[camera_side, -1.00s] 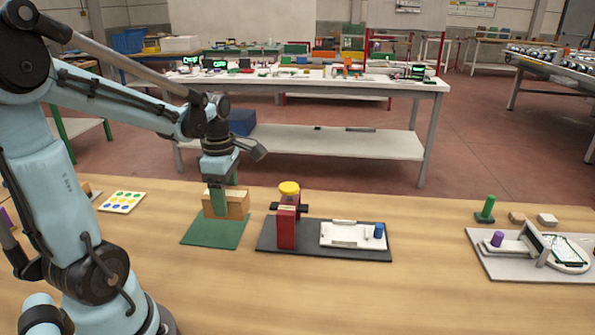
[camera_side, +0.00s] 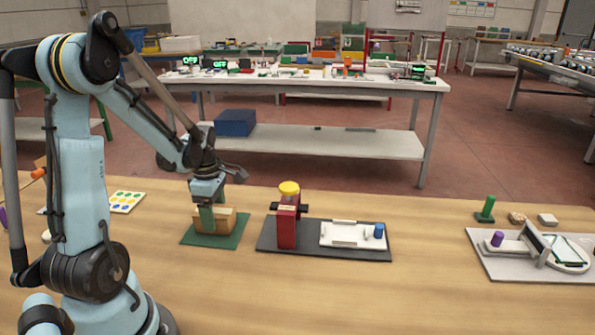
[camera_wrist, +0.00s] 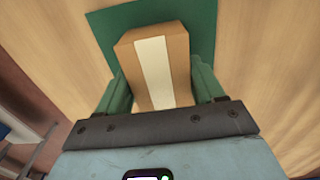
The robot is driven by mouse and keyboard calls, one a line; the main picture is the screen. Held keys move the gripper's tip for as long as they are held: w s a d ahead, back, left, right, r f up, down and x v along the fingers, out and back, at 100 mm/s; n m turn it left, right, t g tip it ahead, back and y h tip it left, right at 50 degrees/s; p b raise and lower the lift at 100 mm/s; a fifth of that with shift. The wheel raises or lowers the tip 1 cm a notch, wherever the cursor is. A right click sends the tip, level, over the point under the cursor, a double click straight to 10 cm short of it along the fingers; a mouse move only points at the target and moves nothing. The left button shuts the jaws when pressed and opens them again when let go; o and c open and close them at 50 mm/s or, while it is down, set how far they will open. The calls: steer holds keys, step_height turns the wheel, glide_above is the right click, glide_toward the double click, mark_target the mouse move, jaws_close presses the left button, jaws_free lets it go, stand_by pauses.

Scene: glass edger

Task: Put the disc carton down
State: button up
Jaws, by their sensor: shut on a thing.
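The disc carton (camera_side: 227,219) is a small tan box over the green mat (camera_side: 226,241). In the wrist view the carton (camera_wrist: 178,60) has a pale strip down its middle, and the green mat (camera_wrist: 100,22) shows around its far end. My gripper (camera_side: 211,217) is shut on the carton, with a green finger on each side; it also shows in the wrist view (camera_wrist: 160,90). The carton looks upright and at or just above the mat. I cannot tell whether its underside touches.
Right of the mat stands a dark base (camera_side: 275,246) with a red press-like device (camera_side: 287,228) topped in yellow and a white tray. A grey fixture (camera_side: 500,268) with a purple knob is far right. A dotted card (camera_side: 126,201) lies left. Bare wood is in front.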

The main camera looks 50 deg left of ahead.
mark_target(214, 210)
steer(key=shift+f, duration=0.1)
steer(key=o, duration=1)
step_height(214, 210, up, 12)
steer(key=w+d+m+t, duration=0.1)
steer(key=d+m+t, duration=0.1)
steer(key=d+m, duration=0.5)
steer(key=w+d+m+t, duration=0.1)
steer(key=d+m+t, duration=0.1)
steer(key=d+m, duration=0.6)
steer(key=w+d+m+t, duration=0.1)
steer(key=d+m+t, duration=0.2)
steer(key=d+m, duration=0.4)
steer(key=shift+w+d+m, duration=0.1)
steer(key=shift+d+m, duration=0.1)
steer(key=shift+m, duration=2.3)
